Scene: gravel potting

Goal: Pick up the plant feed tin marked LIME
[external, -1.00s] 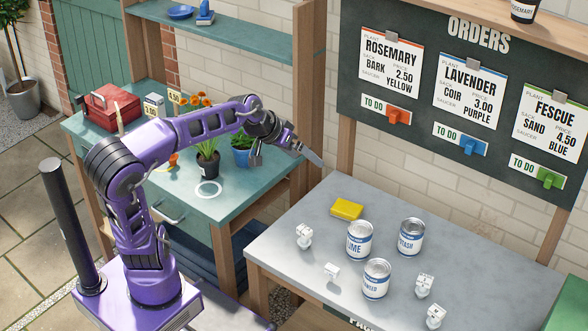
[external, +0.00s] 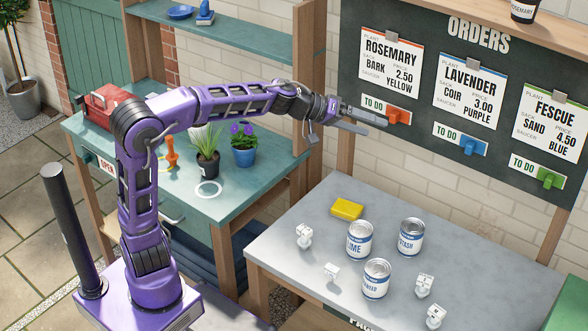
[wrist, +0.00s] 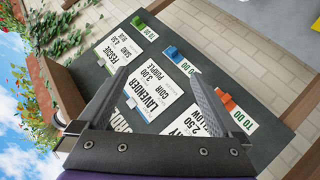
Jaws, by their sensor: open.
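The LIME tin (external: 359,241) stands upright on the grey table, white with a blue label band; its label is partly turned from view. A second tin (external: 411,237), its label ending in TASH, stands to its right. A third tin (external: 376,279) with a partly readable label stands in front. My gripper (external: 367,121) is raised above and behind the tins, pointing right toward the orders board. In the wrist view its two fingers (wrist: 160,80) are spread apart with nothing between them. The tins are not in the wrist view.
A yellow sponge-like block (external: 347,209) lies left of the tins. Several small white clips or blocks (external: 304,236) lie around them. The orders board (external: 450,85) with cards stands behind. The teal bench (external: 225,205) at left holds potted plants.

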